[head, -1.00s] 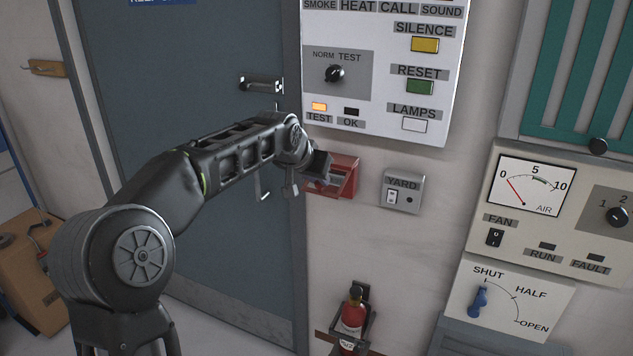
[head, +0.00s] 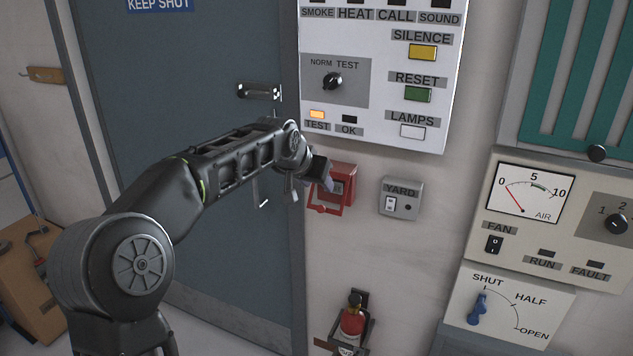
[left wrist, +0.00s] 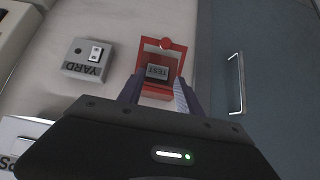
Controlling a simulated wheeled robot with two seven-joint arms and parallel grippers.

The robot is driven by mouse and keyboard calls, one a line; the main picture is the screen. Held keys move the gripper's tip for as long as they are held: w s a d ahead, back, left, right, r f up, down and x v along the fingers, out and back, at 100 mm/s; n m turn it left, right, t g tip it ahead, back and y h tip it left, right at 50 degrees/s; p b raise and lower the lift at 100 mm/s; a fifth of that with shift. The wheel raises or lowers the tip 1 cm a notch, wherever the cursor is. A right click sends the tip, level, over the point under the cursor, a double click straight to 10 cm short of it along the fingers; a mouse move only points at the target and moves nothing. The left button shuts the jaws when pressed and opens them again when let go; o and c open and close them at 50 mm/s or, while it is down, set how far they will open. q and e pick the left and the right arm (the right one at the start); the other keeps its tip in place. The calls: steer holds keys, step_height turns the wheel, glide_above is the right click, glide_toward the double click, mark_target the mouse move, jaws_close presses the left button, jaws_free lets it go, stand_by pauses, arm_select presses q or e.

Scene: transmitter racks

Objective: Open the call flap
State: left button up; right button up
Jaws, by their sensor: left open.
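The call flap (head: 324,209) is a red open frame with a small round knob, on a red call box (head: 346,170) on the wall. It is swung down and hangs below the box. In the left wrist view, which is upside down, the flap (left wrist: 166,43) shows above the box with its knob at the far edge. A grey TEST plate (left wrist: 157,72) shows uncovered in the box. My left gripper (head: 325,180) is open and empty in front of the box. In the left wrist view its fingers (left wrist: 158,92) stand on either side of the box. My right gripper is not in view.
A grey YARD switch box (head: 401,198) is right of the call box. The white alarm panel (head: 385,100) is above. A blue-grey door (head: 190,60) with a handle (head: 259,91) is left. A red extinguisher (head: 352,322) hangs below.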

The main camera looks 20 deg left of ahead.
arm_select(q)
steer(key=b+v, duration=0.2)
steer(key=v, duration=0.5)
steer(key=shift+s+r, duration=0.3)
